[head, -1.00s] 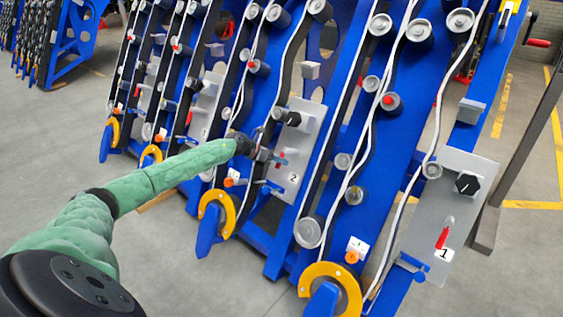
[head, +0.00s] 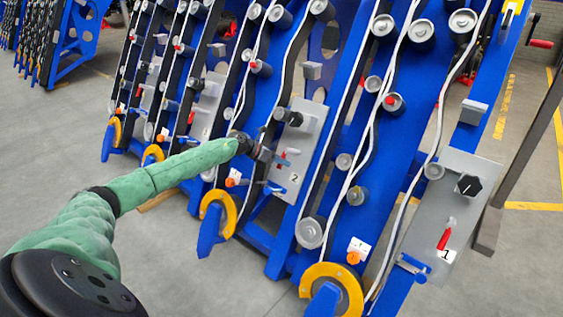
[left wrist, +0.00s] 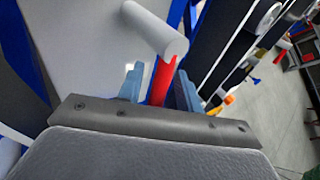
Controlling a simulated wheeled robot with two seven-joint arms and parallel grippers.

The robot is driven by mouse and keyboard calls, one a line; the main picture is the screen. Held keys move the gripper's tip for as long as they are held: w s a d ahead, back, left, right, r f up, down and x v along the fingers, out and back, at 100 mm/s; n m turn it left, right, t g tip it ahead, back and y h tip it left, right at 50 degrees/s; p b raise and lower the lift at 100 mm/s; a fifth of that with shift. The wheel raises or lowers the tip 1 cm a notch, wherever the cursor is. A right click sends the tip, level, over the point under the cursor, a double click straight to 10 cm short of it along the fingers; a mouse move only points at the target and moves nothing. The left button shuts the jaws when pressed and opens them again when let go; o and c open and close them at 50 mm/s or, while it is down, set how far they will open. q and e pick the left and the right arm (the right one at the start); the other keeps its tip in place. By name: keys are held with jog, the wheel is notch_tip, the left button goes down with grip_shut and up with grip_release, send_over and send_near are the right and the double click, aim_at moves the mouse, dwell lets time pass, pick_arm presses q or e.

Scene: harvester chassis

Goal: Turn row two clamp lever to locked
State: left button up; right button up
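The row two panel (head: 312,122) is a grey plate marked 2, with a black knob (head: 295,119) on it. Its clamp lever has a red handle (head: 283,161), partly hidden in the head view by my left gripper (head: 272,171). In the left wrist view, the red handle (left wrist: 163,82) runs down from a grey cylinder (left wrist: 158,30) and lies between the two blue-grey fingers of the left gripper (left wrist: 158,90). The fingers stand apart around it, with a gap visible on the left side; contact on the right is unclear. My right gripper is not in view.
The row one panel (head: 425,225), with its own red lever (head: 443,239) and black knob (head: 469,186), stands to the right. Blue frames (head: 345,110) with rollers and white hoses surround the row two panel. Yellow hooks (head: 330,272) stick out low in front. Grey floor (head: 60,170) is open at left.

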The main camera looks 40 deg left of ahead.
pick_arm(q)
jog(key=v, duration=0.7)
jog(key=shift+s+a+r+p, duration=0.15)
jog(key=shift+s+a+p, duration=0.1)
jog(key=shift+p, duration=0.1)
